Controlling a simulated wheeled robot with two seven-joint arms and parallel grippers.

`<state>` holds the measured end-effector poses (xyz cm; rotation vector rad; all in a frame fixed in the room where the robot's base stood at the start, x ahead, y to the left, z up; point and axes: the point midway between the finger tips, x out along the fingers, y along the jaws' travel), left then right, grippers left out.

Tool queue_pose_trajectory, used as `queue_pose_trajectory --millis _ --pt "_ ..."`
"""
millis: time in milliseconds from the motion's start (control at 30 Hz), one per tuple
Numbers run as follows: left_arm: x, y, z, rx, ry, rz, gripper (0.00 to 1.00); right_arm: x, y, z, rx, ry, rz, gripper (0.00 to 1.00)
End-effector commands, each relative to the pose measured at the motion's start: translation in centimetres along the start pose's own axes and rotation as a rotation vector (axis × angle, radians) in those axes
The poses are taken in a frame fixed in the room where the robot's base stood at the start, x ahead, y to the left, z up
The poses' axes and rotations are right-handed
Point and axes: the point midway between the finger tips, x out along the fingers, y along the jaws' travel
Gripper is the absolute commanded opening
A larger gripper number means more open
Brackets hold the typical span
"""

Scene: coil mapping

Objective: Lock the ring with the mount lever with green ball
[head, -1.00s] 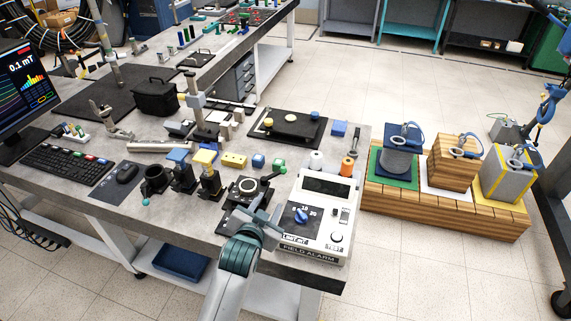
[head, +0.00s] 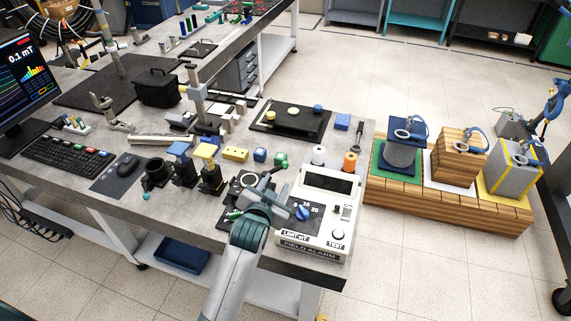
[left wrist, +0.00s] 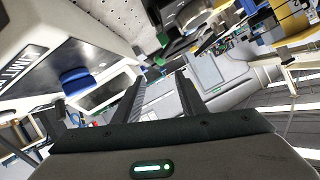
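The dark ring mount (head: 246,182) stands at the table's front edge, left of the white field alarm box. A small green ball (head: 234,215) shows low at the mount's left front, just left of my wrist; the lever itself is mostly hidden. My left gripper (head: 268,187) is over the right side of the mount, close to the alarm box. I cannot tell whether it touches the mount. In the left wrist view its two fingers (left wrist: 160,98) are apart, with nothing clearly between them. My right gripper is not in view.
The field alarm box (head: 325,215) with a blue knob stands close on the right. Other mounts with blue (head: 179,148) and yellow (head: 206,150) tops stand to the left. White (head: 319,155) and orange (head: 350,161) spools stand behind the alarm box.

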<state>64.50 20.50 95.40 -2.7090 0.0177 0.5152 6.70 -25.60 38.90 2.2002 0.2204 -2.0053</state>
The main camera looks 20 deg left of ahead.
Motion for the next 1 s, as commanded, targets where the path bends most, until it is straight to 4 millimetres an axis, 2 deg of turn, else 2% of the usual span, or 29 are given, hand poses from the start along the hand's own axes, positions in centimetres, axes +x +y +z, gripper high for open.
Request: queue_pose_trajectory --millis 600,1000 --pt "8.8 -0.1 -0.2 -0.001 -0.001 0.000 0.38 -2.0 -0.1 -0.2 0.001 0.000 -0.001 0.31" --pt "13.7 -0.1 -0.1 0.000 0.000 0.000 0.38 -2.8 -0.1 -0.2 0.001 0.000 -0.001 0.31"
